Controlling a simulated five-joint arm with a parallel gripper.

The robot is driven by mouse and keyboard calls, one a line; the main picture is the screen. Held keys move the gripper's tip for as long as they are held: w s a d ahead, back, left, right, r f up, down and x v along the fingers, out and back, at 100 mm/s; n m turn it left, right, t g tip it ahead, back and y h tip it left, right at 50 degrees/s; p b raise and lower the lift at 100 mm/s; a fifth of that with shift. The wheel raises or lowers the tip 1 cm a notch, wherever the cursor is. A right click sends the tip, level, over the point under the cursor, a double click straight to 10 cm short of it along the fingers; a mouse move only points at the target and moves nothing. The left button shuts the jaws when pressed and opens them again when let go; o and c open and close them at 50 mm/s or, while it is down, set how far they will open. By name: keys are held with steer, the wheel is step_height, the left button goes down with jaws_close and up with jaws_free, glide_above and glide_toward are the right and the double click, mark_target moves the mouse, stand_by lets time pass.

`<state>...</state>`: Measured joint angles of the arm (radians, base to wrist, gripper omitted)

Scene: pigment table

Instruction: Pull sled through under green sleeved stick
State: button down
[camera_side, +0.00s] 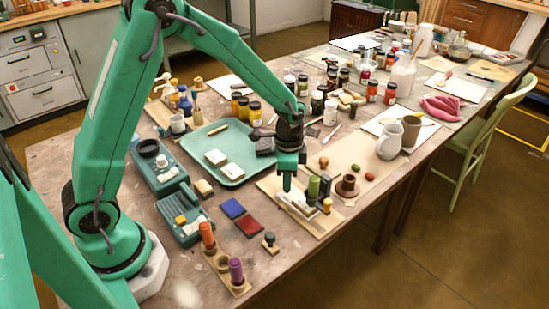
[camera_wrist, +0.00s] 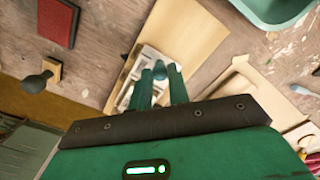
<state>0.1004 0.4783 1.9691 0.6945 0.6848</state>
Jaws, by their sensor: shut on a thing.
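The sled (camera_side: 297,203) is a pale, low piece lying on a long wooden board (camera_side: 322,231). It also shows in the wrist view as a white and grey shape (camera_wrist: 149,58) at the fingers, on the board (camera_wrist: 192,32). My gripper (camera_side: 287,188) points down at the sled's left part and is shut on it; the fingers (camera_wrist: 160,98) hide the exact contact. The green sleeved stick (camera_side: 313,187) stands upright just right of my gripper, beside the sled. I cannot tell whether the sled touches it.
A dark upright block (camera_side: 325,186) and a yellow-topped peg (camera_side: 327,205) stand close to the right. A teal tray (camera_side: 232,177) sits behind. The table edge is near the board's front.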

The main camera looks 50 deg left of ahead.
mark_target(297, 197)
steer(key=shift+d, duration=1.95)
steer(key=c, duration=1.3)
jaws_free()
steer(key=shift+c, duration=0.2)
steer(key=shift+r, duration=0.1)
step_height(297, 197, up, 8)
steer(key=shift+a, duration=0.1)
